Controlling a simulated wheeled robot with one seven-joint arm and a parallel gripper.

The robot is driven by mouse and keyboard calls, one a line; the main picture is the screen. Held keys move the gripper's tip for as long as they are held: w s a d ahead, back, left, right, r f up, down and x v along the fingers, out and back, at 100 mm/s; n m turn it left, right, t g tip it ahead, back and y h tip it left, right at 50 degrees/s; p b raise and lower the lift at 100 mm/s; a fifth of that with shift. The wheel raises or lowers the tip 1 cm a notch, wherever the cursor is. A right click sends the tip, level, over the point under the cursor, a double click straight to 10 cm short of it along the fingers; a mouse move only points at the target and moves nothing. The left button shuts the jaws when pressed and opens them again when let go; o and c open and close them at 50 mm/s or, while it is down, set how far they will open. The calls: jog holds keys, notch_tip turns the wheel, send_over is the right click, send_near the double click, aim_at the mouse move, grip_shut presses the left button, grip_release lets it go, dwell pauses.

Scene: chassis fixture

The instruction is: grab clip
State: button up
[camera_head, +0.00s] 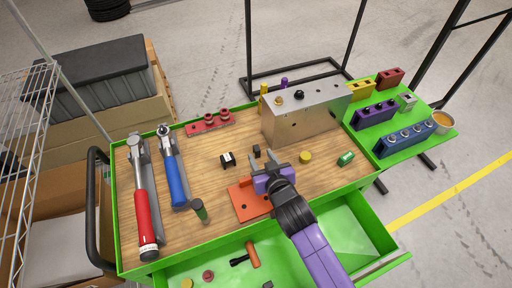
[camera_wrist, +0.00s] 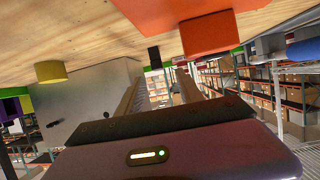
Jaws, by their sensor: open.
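A small dark block (camera_head: 256,150), which may be the clip, stands on the wooden table top just beyond my gripper's fingertips. It shows in the wrist view as a small black block (camera_wrist: 154,55), ahead of the fingers and apart from them. A black piece with a white mark (camera_head: 227,161) lies farther left; I cannot tell for sure which of the two is the clip. My gripper (camera_head: 269,160) is open and empty, low over the table, its two fingers (camera_wrist: 155,88) apart in the wrist view.
An orange plate with a raised block (camera_head: 248,203) lies just left of my gripper; the block shows close in the wrist view (camera_wrist: 208,35). A yellow cylinder (camera_head: 305,157) and a green piece (camera_head: 346,159) are to the right. A metal box (camera_head: 300,120) stands behind.

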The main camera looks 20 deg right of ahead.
aim_at(258, 150)
jog(key=shift+f+p+x, duration=0.15)
jog(key=shift+p+x, duration=0.1)
jog(key=shift+x, duration=1.25)
jog(key=shift+f+p+x, duration=0.1)
jog(key=shift+p+x, duration=0.1)
jog(key=shift+x, duration=1.25)
jog(key=shift+s+d, duration=0.15)
jog(key=shift+c, duration=0.2)
grip_shut()
